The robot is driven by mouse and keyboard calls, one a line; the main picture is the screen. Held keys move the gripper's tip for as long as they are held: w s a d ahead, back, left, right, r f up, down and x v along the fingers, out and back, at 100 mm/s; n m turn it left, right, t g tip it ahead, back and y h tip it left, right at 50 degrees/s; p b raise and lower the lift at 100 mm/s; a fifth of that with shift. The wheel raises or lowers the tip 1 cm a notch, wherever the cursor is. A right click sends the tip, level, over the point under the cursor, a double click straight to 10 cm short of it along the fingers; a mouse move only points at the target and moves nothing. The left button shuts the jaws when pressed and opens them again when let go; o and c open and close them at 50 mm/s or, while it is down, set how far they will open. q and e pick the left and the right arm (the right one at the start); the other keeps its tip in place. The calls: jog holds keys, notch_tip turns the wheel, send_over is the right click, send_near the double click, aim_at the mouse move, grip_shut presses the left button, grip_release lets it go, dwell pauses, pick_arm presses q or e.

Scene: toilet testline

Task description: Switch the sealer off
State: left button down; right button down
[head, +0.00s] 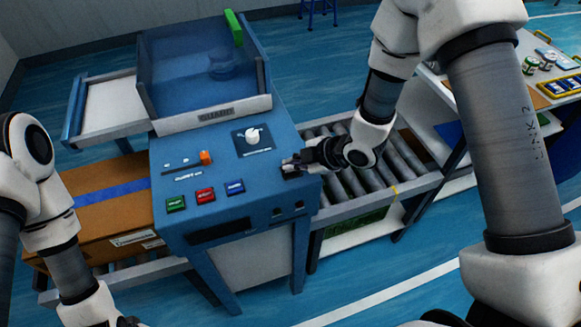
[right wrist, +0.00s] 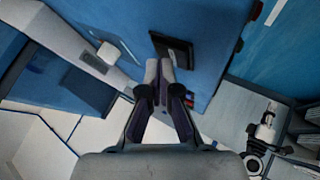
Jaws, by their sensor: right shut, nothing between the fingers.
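The sealer (head: 265,197) is a blue machine with a sloping control panel. The panel has a white knob (head: 252,136), an orange slider (head: 206,157), and green (head: 175,204), red (head: 205,195) and blue (head: 235,187) buttons. My right gripper (head: 287,163) is shut and empty at the panel's right edge. In the right wrist view its fingertips (right wrist: 165,66) are close to a black switch (right wrist: 173,49); I cannot tell whether they touch it. In the head view the gripper partly covers the switch. My left arm is at lower left; its gripper is mostly cut off by the frame.
A roller conveyor (head: 402,160) runs right of the sealer. A brown carton (head: 110,210) with blue tape lies on the left side. A blue-walled hood (head: 200,75) rises behind the panel.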

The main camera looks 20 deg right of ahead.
jog(key=shift+r, duration=0.35)
notch_tip(320, 180, up, 6)
jog(key=p, duration=0.5)
jog(key=shift+r, duration=0.1)
